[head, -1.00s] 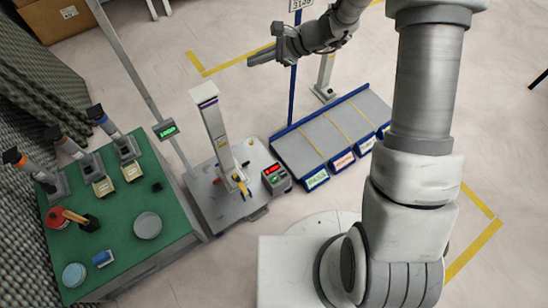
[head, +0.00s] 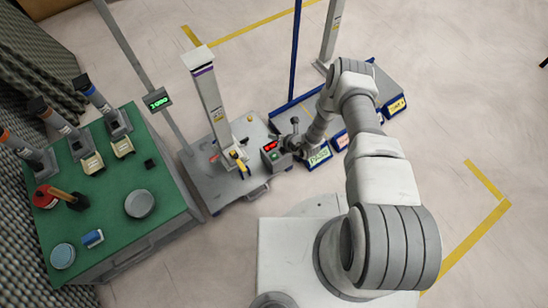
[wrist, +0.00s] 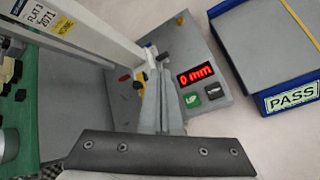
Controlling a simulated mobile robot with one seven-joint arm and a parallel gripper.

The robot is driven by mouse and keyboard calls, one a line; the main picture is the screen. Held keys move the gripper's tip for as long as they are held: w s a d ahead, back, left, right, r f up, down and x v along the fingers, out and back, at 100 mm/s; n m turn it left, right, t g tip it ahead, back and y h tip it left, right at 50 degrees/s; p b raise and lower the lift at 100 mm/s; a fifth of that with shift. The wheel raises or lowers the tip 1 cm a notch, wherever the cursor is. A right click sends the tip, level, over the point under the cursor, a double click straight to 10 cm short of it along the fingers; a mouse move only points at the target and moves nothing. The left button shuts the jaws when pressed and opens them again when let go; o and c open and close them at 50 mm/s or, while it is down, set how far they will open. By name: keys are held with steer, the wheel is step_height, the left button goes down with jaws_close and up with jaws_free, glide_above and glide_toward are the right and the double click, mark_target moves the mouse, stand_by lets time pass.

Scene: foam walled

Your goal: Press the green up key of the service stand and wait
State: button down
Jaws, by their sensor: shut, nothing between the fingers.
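The service stand (head: 212,112) is a pale column on a grey base plate, left of centre in the head view. Its control box (head: 270,157) sits at the base's right edge. In the wrist view the red display (wrist: 195,75) reads "0 mm". Below it are the green up key (wrist: 190,101) and a dark key (wrist: 213,91). My gripper (wrist: 158,76) is shut and empty, its fingers pointing toward the stand just left of the green key in the picture. I see no contact with the key. In the head view my gripper (head: 294,128) is beside the control box.
A green-topped bench (head: 115,228) with tools and round tins stands to the left. A low blue-edged tray rack (head: 318,156) with labelled lanes, one reading PASS, is right of the stand. A thin pole carries a green display (head: 157,98). Yellow lines mark the open floor.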

mark_target(275, 158)
steer(key=f, duration=0.1)
steer(key=s+f, duration=0.1)
steer(key=f+m, duration=0.1)
steer(key=shift+s+d, duration=0.3)
steer(key=shift+s, duration=0.05)
step_height(275, 158, down, 9)
steer(key=b, duration=0.7)
steer(key=shift+r+b, duration=0.15)
steer(key=shift+b, duration=0.15)
stand_by(1.4)
steer(key=shift+f+b, duration=0.4)
steer(key=shift+b, duration=0.1)
